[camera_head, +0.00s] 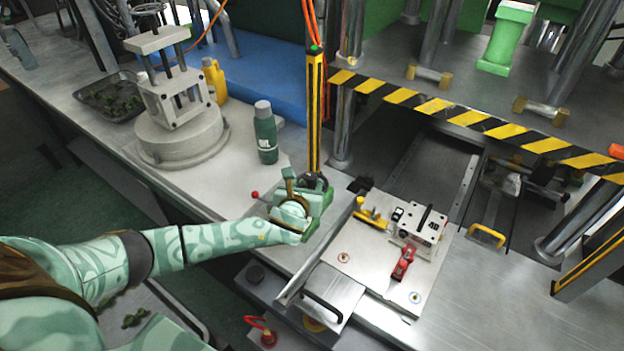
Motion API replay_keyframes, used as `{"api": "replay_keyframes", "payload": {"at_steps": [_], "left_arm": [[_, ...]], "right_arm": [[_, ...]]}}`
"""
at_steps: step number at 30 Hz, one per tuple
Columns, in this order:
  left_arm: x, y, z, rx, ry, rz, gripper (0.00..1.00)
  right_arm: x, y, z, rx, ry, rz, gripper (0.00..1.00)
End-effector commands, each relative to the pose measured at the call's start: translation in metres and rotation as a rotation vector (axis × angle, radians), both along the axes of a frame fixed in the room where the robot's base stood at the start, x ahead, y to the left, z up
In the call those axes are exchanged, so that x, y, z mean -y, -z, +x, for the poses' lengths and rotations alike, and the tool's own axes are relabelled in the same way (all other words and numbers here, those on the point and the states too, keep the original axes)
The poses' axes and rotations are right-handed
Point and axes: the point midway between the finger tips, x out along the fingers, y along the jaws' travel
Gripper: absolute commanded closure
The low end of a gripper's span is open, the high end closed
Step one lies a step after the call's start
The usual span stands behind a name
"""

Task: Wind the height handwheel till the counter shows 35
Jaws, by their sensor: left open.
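My left gripper (308,190) reaches over the bench at the foot of a yellow-and-black upright post (315,110). It is open, with its fingers around or just in front of a dark round part (316,181) there. This part may be the height handwheel, but the gripper hides most of it, and I cannot tell whether they touch. A small red knob (255,194) shows just left of the gripper. I cannot make out a counter or its number. My right gripper is not in view.
A steel plate (370,270) right of the gripper carries a small boxed unit (423,222) and a red clamp (403,264). A green bottle (265,135) stands behind the gripper. A clamp press (178,95) stands left. A striped beam (470,117) crosses the right side.

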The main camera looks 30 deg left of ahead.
Motion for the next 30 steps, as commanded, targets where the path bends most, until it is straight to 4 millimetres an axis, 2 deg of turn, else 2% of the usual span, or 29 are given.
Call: {"api": "replay_keyframes", "payload": {"at_steps": [3,9,15,22,23,27,30], "left_arm": [[-0.007,0.015,0.027,0.001,-0.002,0.001,0.49],[-0.015,0.028,0.058,-0.001,0.0,-0.001,0.49],[-0.018,0.031,0.07,-0.001,0.0,-0.003,0.49],[-0.018,0.03,0.07,0.0,0.0,-0.002,0.49],[-0.018,0.03,0.07,0.0,0.0,-0.002,0.52],[-0.018,0.03,0.07,0.0,0.0,-0.002,0.91],[-0.018,0.031,0.07,0.0,0.0,-0.002,0.93]], "right_arm": [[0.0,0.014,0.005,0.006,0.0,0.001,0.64],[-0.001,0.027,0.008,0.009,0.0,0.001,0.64],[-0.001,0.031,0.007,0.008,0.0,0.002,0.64],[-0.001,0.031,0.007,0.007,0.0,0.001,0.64],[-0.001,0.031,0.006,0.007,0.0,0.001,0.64],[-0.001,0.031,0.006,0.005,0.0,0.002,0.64],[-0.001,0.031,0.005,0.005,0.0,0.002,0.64]]}}
